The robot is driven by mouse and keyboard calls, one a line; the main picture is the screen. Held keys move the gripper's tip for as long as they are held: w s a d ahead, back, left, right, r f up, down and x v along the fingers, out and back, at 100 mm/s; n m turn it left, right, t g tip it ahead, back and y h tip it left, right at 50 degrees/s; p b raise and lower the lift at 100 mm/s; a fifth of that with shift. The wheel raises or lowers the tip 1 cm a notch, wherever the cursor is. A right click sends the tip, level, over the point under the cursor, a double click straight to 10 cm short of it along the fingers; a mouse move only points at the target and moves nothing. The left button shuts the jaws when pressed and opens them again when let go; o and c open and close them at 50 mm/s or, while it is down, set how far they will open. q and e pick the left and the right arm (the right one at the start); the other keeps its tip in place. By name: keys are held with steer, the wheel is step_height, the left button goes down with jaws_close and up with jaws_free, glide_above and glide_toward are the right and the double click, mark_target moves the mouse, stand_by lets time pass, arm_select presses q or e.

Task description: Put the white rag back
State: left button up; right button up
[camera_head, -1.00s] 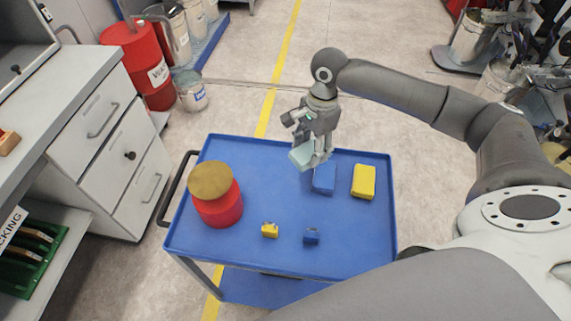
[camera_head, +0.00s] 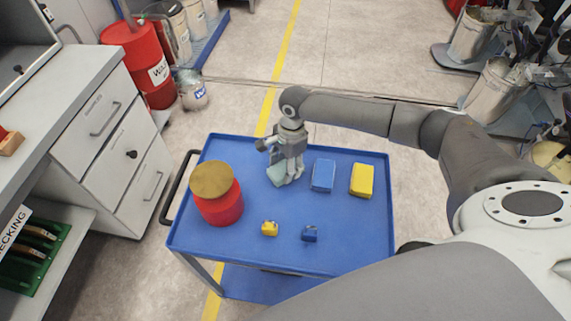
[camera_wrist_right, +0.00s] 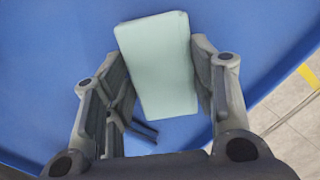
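The white rag, a pale greenish-white block (camera_head: 278,176), is at the middle-back of the blue cart top. My right gripper (camera_head: 290,176) is over it, pointing down. In the right wrist view the rag (camera_wrist_right: 158,66) sits tilted between the two fingers (camera_wrist_right: 163,85), which appear to press its side edges. Its underside is hidden, so I cannot tell whether it touches the cart top. My left gripper is not in view.
On the cart top (camera_head: 350,225), a blue block (camera_head: 323,175) and a yellow block (camera_head: 362,180) lie right of the rag. A red can with a brass lid (camera_head: 218,205) stands left. Small yellow (camera_head: 269,228) and blue (camera_head: 309,234) items lie in front.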

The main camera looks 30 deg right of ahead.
steer(key=o, duration=0.5)
steer(key=r, duration=0.4)
steer(key=d+r, duration=0.1)
steer(key=r, duration=0.3)
steer(key=r+b, duration=0.1)
steer(key=r, duration=0.3)
steer(key=shift+w+d, duration=0.1)
steer(key=shift+d, duration=0.15)
